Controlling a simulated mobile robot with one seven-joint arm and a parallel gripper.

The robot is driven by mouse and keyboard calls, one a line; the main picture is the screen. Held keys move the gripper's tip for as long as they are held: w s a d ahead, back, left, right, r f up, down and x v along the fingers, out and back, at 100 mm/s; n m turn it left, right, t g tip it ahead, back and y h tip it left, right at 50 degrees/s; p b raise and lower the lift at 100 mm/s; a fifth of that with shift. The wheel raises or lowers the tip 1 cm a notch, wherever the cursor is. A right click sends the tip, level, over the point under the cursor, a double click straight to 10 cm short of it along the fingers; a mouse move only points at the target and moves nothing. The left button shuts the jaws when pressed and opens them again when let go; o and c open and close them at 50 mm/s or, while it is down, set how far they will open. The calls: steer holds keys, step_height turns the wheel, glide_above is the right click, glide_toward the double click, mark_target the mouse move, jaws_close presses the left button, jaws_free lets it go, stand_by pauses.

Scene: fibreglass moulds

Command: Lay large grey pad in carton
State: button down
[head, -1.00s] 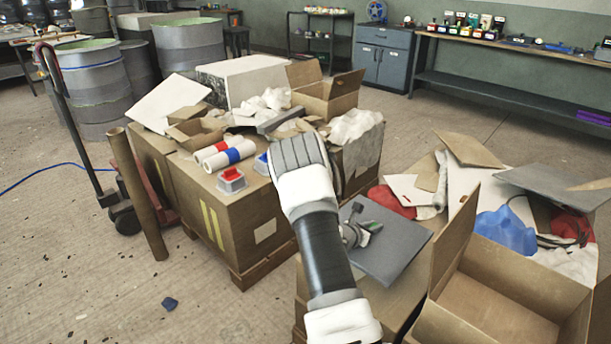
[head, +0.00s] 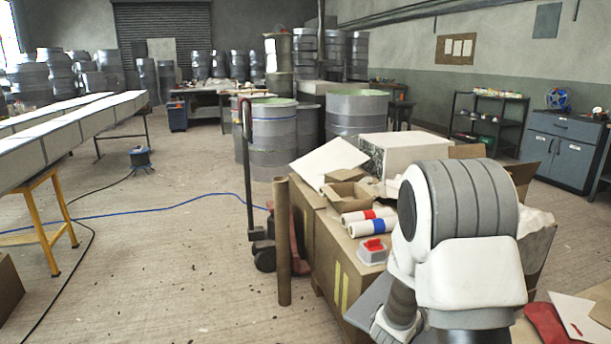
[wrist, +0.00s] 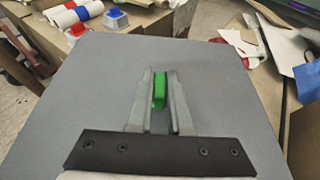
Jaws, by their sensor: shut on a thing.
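The large grey pad (wrist: 220,85) fills most of the wrist view as a flat slab under my gripper (wrist: 159,78). The fingers are shut on a small green piece (wrist: 159,92) standing at the pad's middle, which looks like its grip. In the head view a grey corner of the pad (head: 366,305) shows left of my arm, which hides the rest and the jaws. A brown cardboard face (wrist: 303,140) at the wrist view's right edge may be the carton; its opening is hidden there. The carton is not visible in the head view now.
Open floor lies to the left.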

steer(key=s+a+r+n+t+y, duration=0.1)
steer(key=a+r, duration=0.1)
steer(key=a, duration=0.3)
steer(key=s+a+r+n+t+y, duration=0.1)
steer(key=s+a+r+n+y, duration=0.1)
steer(key=a, duration=0.3)
steer(key=s+a+r+n+y, duration=0.1)
steer(key=a+r, duration=0.2)
steer(key=a, duration=0.2)
steer(key=shift+s+a+r+n+t+y, duration=0.25)
steer(key=shift+a+r+n+t+y, duration=0.05)
steer(key=shift+a+n+t+y, duration=0.1)
step_height(320, 180, up, 19)
steer(key=p, duration=1.9)
steer(key=shift+d, duration=0.2)
steer(key=shift+w+f, duration=0.1)
steer(key=shift+w, duration=0.05)
